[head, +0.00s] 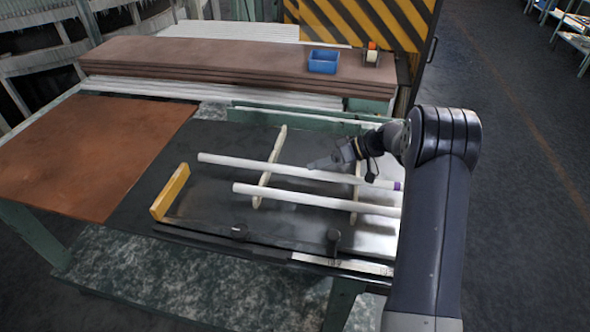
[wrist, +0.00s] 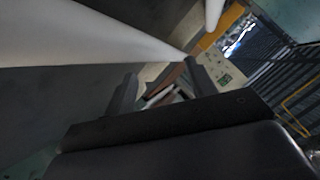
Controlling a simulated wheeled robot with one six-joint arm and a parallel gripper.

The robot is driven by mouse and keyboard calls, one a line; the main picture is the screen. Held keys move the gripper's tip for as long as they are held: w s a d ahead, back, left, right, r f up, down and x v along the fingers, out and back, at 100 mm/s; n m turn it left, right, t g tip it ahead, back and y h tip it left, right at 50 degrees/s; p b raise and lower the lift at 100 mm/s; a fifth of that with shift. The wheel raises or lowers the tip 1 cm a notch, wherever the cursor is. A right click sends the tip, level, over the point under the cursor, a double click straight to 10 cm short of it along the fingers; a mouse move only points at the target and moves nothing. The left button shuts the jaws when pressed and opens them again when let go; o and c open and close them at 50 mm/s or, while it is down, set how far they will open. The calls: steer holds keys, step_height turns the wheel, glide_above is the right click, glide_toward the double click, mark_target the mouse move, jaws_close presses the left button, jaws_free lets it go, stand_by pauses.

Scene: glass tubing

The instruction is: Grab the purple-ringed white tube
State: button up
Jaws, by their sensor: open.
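The purple-ringed white tube (head: 250,166) is the farther of two white tubes lying across two pale supports. Its purple ring (head: 397,186) shows near its right end, beside my arm. My gripper (head: 312,166) is open and appears at the middle part of this tube; the head view does not settle whether it touches. In the wrist view a large white tube (wrist: 75,35) runs from the left toward the tips of my open gripper (wrist: 160,72). No purple ring shows there. I see nothing held between the fingers.
The second white tube (head: 300,197) lies nearer and parallel, its right end hidden by my arm. The pale supports (head: 262,185) stand up from the dark bench top (head: 215,150). A yellow block (head: 170,192) stands at left. A blue bin (head: 323,61) sits on boards behind.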

mark_target(296, 171)
steer(key=a, duration=0.1)
steer(key=a+f+p, duration=0.1)
steer(key=a, duration=0.1)
steer(key=a+p, duration=0.1)
steer(key=shift+s+a+f, duration=0.2)
steer(key=shift+a+f, duration=0.05)
steer(key=shift+a, duration=0.15)
steer(key=shift+a+f, duration=0.2)
steer(key=shift+f, duration=0.05)
steer(key=shift+c, duration=0.2)
steer(key=c, duration=1.1)
